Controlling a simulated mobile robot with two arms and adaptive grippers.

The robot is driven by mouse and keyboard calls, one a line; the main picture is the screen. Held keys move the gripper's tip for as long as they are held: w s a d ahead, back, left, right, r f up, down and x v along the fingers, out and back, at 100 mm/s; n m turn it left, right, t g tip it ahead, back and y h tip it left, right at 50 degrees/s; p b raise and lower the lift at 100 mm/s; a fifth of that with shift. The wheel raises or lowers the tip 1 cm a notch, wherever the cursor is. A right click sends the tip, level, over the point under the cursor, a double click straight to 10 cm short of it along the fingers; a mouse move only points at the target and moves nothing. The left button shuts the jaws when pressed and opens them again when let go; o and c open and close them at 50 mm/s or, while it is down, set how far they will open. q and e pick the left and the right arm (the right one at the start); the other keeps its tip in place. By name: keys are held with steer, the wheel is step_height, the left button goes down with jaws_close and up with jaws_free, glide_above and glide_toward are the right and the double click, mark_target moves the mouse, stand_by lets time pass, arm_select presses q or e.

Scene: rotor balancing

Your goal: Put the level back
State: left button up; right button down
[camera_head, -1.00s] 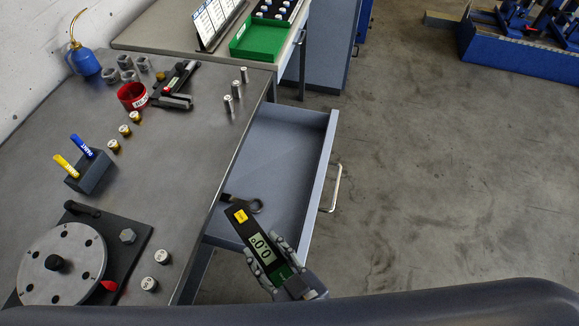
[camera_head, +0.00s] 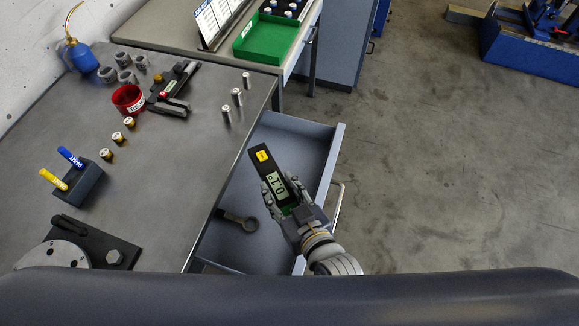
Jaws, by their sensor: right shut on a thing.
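The level (camera_head: 273,177) is a dark bar with a yellow label and a lit display, in the head view. My right gripper (camera_head: 288,206) is shut on its lower part and holds it tilted above the open drawer (camera_head: 285,138). The drawer is grey-blue and pulled out from the bench's right side. My left gripper is not in view.
The workbench (camera_head: 180,165) holds a red cup (camera_head: 128,98), a marker block (camera_head: 83,184), a black measuring tool (camera_head: 174,88), several small cylinders and a rotor plate (camera_head: 55,255) partly hidden at the bottom. A green tray (camera_head: 264,38) stands on the back table. Open floor lies right.

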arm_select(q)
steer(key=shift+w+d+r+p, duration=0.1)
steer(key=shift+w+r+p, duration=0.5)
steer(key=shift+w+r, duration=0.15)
arm_select(e)
steer(key=w+d+f, duration=0.1)
steer(key=w+f, duration=0.3)
steer(key=w, duration=0.4)
steer(key=shift+d, duration=0.4)
steer(key=shift+w+f, duration=0.1)
steer(key=shift+f, duration=0.1)
